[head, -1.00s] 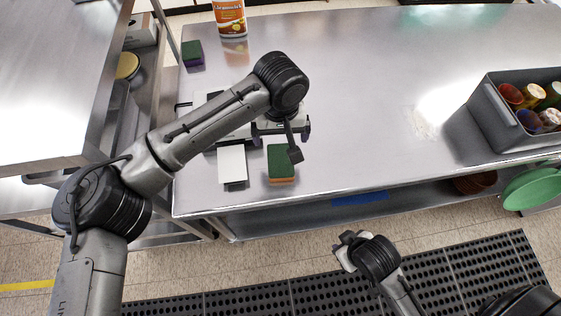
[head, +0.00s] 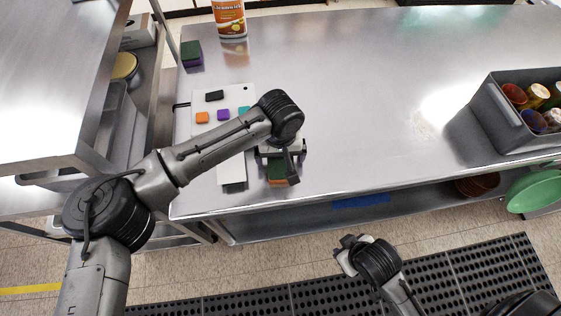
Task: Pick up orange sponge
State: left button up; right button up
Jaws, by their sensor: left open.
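The orange sponge (head: 279,182) has a dark green top and an orange lower body. It lies near the front edge of the steel table (head: 360,100). My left gripper (head: 280,158) is open and points down over the sponge, covering its back part. I cannot tell whether the fingers are beside the sponge or still above it. My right gripper (head: 345,248) is low in front of the table, away from the sponge; its jaw gap is not clear.
A white block (head: 231,174) lies just left of the sponge. Behind it, a white board (head: 238,93) carries small coloured squares. A purple-green sponge (head: 192,55) and a bottle (head: 229,18) stand farther back. A grey bin (head: 490,115) of cups is at right; the table's middle is clear.

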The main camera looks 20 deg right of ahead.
pick_arm(q)
jog(key=shift+c, duration=0.5)
pick_arm(e)
jog(key=shift+a, duration=0.1)
pick_arm(q)
jog(key=c, duration=0.9)
jog(key=shift+r, duration=0.15)
pick_arm(e)
jog(key=shift+r, duration=0.15)
